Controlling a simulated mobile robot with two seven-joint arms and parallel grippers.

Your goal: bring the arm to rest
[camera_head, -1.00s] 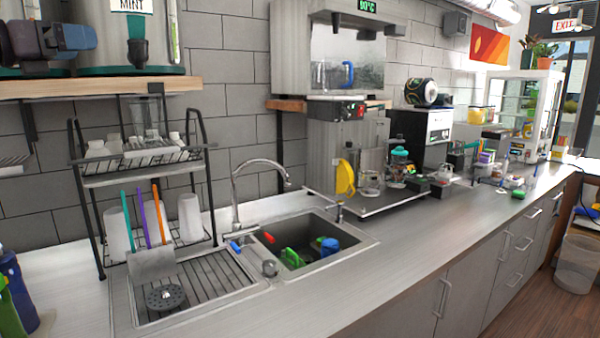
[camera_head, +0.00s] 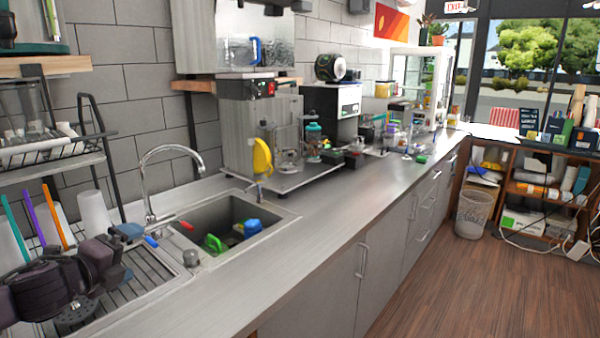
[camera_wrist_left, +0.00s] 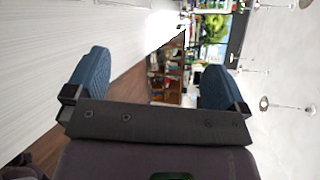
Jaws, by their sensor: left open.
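My left arm comes in at the lower left of the head view, and its left gripper (camera_head: 126,232) is above the sink's drainboard. In the left wrist view the two blue fingers of the left gripper (camera_wrist_left: 158,85) stand wide apart with nothing between them. Past the fingers, the wrist view shows the room turned on its side. My right gripper is not in either view.
A sink (camera_head: 228,228) holding green and blue items and a curved faucet (camera_head: 150,185) lie beside the arm. A dish rack (camera_head: 60,155) stands at left. A sealing machine (camera_head: 250,135) stands behind on the counter (camera_head: 300,232).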

